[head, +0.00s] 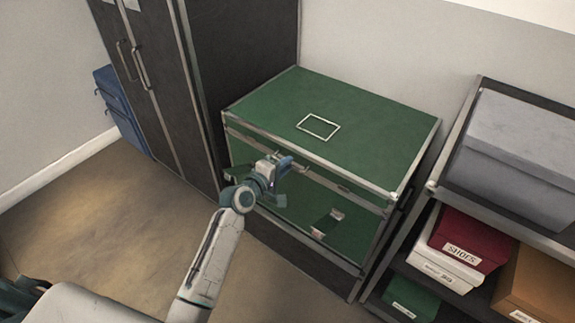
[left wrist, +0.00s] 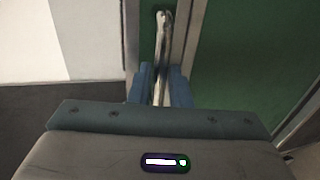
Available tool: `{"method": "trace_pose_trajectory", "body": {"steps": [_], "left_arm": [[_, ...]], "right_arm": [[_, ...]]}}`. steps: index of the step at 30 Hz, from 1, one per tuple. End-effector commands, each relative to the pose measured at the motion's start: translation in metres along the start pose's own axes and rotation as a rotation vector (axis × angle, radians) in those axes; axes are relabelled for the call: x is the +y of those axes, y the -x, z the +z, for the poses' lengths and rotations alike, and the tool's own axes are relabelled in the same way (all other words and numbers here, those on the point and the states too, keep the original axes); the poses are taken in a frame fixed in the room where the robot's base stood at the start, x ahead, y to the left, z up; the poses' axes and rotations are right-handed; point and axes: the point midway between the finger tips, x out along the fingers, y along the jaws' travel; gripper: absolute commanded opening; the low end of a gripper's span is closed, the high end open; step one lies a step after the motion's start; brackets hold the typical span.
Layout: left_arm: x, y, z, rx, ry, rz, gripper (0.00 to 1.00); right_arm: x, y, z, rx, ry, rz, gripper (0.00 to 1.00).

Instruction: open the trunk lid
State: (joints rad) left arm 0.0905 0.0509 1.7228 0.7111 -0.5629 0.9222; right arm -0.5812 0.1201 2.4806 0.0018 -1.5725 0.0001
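The green trunk (head: 265,212) stands against the wall, with metal edging and a flat green lid (head: 360,125) that lies closed. A metal handle bar (head: 318,180) runs along the front of the lid. My left gripper (head: 279,165) is at the trunk's front, at the left part of this bar. In the left wrist view the bar (left wrist: 162,40) passes between the blue fingers (left wrist: 161,75), which look closed on it with no clear gap. The wrist hides part of the trunk's front. My right gripper is not in view.
A tall dark wardrobe (head: 235,50) stands close on the trunk's left. A shelf unit (head: 432,188) stands on its right, holding a grey box (head: 515,150), a red shoe box (head: 468,240) and other boxes. Open floor (head: 110,220) lies at the front left.

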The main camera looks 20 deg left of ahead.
Motion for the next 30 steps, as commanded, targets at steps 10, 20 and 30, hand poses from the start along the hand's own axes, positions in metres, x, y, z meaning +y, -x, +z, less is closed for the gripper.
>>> {"method": "trace_pose_trajectory", "body": {"steps": [10, 20, 30], "left_arm": [[0.0, -0.014, 0.0, 0.0, -0.002, 0.0, 0.17], [0.0, -0.014, 0.0, 0.0, -0.002, -0.001, 0.0], [0.006, -0.013, 0.0, 0.0, -0.002, -0.008, 0.0]], "right_arm": [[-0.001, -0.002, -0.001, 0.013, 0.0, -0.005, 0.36], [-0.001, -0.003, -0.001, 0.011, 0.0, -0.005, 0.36], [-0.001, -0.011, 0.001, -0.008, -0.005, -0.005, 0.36]]}}
